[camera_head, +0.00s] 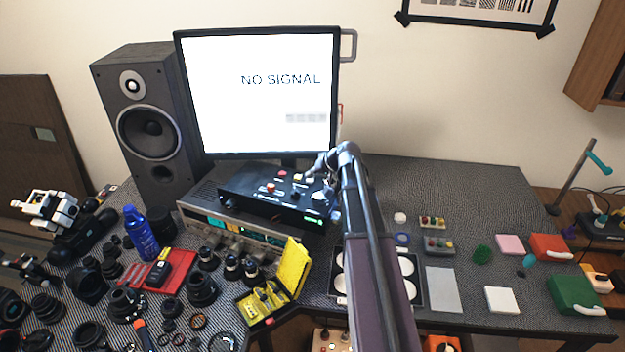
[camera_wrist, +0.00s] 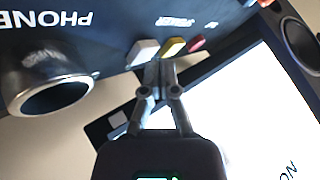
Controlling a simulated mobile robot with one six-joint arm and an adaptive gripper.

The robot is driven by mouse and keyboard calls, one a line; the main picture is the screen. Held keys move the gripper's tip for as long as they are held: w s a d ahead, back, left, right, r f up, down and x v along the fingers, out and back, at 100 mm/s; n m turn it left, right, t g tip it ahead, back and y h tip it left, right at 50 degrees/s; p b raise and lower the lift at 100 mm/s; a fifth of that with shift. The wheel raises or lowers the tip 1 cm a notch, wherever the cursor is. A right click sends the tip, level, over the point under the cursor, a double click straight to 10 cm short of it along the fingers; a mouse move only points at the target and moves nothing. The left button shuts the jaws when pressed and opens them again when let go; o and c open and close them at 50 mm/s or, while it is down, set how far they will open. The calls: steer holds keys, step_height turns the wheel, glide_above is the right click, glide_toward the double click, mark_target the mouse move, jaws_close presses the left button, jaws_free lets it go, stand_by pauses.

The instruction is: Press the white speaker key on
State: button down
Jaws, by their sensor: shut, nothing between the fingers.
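The white key (camera_wrist: 142,51) is on the black control box (camera_head: 262,205), beside a yellow key (camera_wrist: 173,47) and a red key (camera_wrist: 195,43). My gripper (camera_wrist: 159,64) is shut and empty. Its fingertips are at the panel close to the white and yellow keys, and I cannot tell whether they touch either. In the head view my gripper (camera_head: 314,172) is over the right back part of the box, and the arm and fingers hide some of the panel there. The key's position, pressed or raised, is not clear.
The box sits on a grey instrument (camera_head: 190,212) before a monitor (camera_head: 262,120) reading "NO SIGNAL". A large speaker (camera_head: 112,75) stands left of it. A silver knob (camera_wrist: 45,82) sticks up on the panel near my gripper. A yellow case (camera_head: 292,268) and lenses lie in front.

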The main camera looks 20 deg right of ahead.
mark_target(310, 180)
steer(key=shift+f+b, duration=0.3)
steer(key=shift+f, duration=0.1)
steer(key=shift+r, duration=0.2)
steer(key=shift+r+p, duration=0.3)
steer(key=shift+p, duration=0.2)
stand_by(0.3)
step_height(310, 180, up, 6)
steer(key=p, duration=0.6)
steer(key=shift+w, duration=0.15)
stand_by(2.1)
